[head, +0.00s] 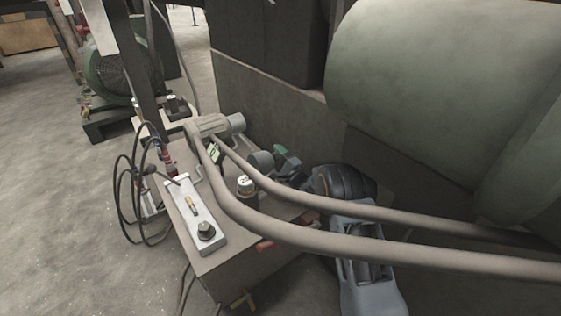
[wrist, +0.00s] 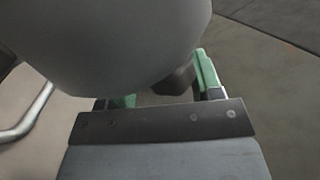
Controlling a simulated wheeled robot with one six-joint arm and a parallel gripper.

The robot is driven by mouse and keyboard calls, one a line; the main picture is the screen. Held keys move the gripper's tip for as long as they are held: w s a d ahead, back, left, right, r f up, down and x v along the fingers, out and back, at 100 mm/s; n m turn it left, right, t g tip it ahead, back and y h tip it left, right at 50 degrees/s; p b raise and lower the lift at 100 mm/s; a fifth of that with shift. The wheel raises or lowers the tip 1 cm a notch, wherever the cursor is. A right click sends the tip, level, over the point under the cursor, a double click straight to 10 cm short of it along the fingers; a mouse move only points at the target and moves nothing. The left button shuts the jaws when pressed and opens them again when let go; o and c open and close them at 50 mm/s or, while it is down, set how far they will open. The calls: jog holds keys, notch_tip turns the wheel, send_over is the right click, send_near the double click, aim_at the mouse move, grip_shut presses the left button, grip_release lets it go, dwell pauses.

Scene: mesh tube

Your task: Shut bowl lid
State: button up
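No bowl or lid can be made out for certain. A small round pot with a pale, marked top (head: 246,183) stands on the brown box's top in the head view. My gripper (head: 284,156), with green fingers, is over the far right part of that box, close beside a grey cylinder end (head: 260,160). In the wrist view my gripper (wrist: 168,88) has its green fingers wide apart, with no object clearly held between them. A large, smooth grey rounded body (wrist: 120,40) fills the top of that view and hides part of the left finger.
The brown box (head: 245,268) carries a pale control panel (head: 195,215) with a black knob. Two thick hoses (head: 420,248) cross in front towards the right. A big green tank (head: 430,90) blocks the back right. Black cables hang at left; open floor (head: 50,200) lies beyond.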

jog(key=d+v, duration=0.1)
jog(key=v, duration=1.4)
jog(key=shift+d, duration=0.15)
dwell(0.7)
dwell(0.4)
